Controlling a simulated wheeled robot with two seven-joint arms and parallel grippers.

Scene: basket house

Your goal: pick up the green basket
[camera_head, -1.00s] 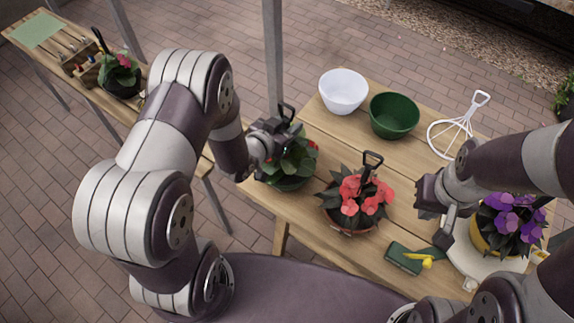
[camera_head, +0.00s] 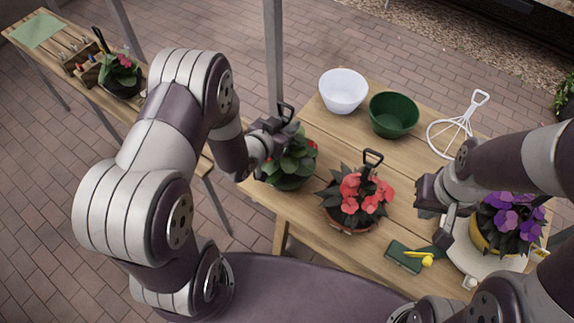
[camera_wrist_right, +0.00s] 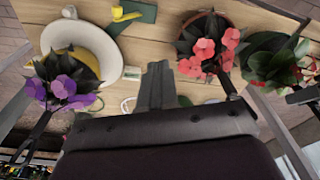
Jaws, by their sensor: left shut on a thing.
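The green basket (camera_head: 291,183) is a round green pot with leafy plants, a few red blooms and a dark upright handle. It is at the table's left edge in the head view, and its plants show at the right of the right wrist view (camera_wrist_right: 268,68). My left gripper (camera_head: 279,126) is shut on its handle, from the left. I cannot tell whether its base touches the table. My right gripper (camera_head: 437,212) is apart from it, beside the purple-flowered pot. Its fingers look together and empty in the right wrist view (camera_wrist_right: 159,70).
A red-flowered pot (camera_head: 348,224) stands just right of the basket. White (camera_head: 343,92) and green (camera_head: 393,116) bowls and a white wire rack (camera_head: 450,137) are behind. A yellow pot with purple flowers (camera_head: 485,237) stands at right. A second table (camera_head: 58,55) is at far left.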

